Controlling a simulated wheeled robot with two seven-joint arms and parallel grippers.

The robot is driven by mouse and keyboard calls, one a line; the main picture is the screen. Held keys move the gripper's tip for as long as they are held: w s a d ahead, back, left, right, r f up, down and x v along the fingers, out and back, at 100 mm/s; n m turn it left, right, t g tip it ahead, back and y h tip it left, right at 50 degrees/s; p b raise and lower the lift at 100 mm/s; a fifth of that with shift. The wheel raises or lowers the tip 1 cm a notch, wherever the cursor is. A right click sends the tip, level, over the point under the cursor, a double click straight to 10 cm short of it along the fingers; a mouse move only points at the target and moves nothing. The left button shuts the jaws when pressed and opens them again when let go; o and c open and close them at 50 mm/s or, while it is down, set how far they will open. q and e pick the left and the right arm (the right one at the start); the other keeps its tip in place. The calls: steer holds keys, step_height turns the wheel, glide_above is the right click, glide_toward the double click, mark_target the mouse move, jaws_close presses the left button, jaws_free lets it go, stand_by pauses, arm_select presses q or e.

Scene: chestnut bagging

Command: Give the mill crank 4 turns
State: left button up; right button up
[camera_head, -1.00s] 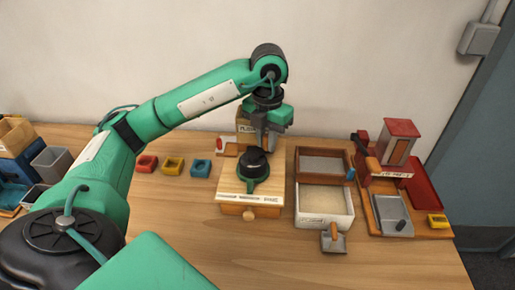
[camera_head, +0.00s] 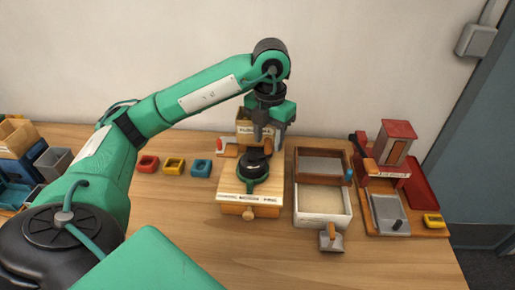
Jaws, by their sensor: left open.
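The mill (camera_head: 250,197) is a pale wooden box with a drawer knob in front and a green and black round top (camera_head: 253,168). It stands in the middle of the table. My left gripper (camera_head: 269,134) hangs fingers down above and slightly behind the black top, apart from it. Its fingers are spread and nothing shows between them. I cannot make out a crank handle clearly; the gripper and the dark top may cover it. My right gripper is not in view.
Small red, yellow and blue cups (camera_head: 174,165) stand left of the mill. A cardboard-coloured box (camera_head: 244,130) is behind it. A two-part tray (camera_head: 348,206) and a red-roofed station (camera_head: 396,150) stand to the right. Bins are at far left.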

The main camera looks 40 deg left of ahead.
arm_select(q)
steer(key=shift+r+p, duration=1.95)
steer(key=shift+r, duration=0.75)
jaws_close()
